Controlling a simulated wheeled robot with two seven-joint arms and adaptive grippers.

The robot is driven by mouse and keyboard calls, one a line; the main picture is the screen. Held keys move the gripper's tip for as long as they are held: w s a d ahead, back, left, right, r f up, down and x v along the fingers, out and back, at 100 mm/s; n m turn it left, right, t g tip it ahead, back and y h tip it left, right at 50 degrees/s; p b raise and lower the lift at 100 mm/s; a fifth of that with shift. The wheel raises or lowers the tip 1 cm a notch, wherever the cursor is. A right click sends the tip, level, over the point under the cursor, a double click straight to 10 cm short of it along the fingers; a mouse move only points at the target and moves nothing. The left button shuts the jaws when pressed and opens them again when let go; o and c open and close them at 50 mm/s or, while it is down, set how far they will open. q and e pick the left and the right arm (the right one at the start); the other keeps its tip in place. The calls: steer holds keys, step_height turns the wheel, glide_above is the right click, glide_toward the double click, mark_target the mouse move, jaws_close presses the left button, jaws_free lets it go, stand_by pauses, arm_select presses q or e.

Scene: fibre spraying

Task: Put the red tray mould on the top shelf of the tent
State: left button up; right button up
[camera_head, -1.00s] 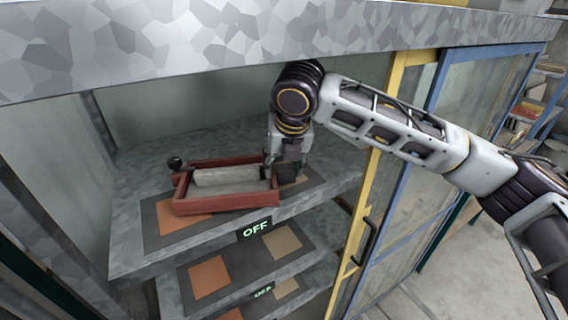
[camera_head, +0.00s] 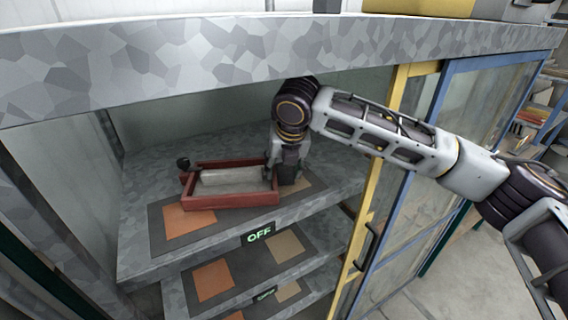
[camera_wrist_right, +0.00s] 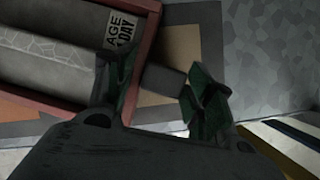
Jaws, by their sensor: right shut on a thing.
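The red tray mould (camera_head: 229,202) is over the orange and tan panel of the tent's top shelf (camera_head: 145,257). It looks level; I cannot tell whether it touches the shelf. A pale grey block lies inside it, and a dark knob sticks out at its left end. My right gripper (camera_head: 285,178) is at the tray's right end, shut on its dark handle. In the right wrist view, the handle (camera_wrist_right: 163,80) is between the green fingertips, beside the red rim (camera_wrist_right: 144,52). My left gripper is not in view.
The tent's thick grey top edge (camera_head: 200,60) runs above the opening. A yellow post (camera_head: 372,190) and a blue-framed glass door (camera_head: 430,150) stand right of it. Lower shelves with orange and tan squares lie below, and a lit OFF sign (camera_head: 259,235) marks the shelf edge.

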steer(key=shift+f, duration=0.1)
steer(key=o, duration=1.6)
steer(key=shift+f, duration=0.1)
steer(key=shift+s+r, duration=0.1)
steer(key=shift+r, duration=0.1)
steer(key=shift+s+r+b, duration=0.15)
steer(key=shift+r+b, duration=0.15)
steer(key=shift+b, duration=0.1)
steer(key=shift+s+d, duration=0.2)
steer(key=shift+s, duration=0.05)
steer(key=s+d+b, duration=0.2)
steer(key=s+d, duration=0.2)
steer(key=s, duration=0.6)
steer(key=shift+s+b, duration=0.35)
steer(key=shift+r, duration=0.1)
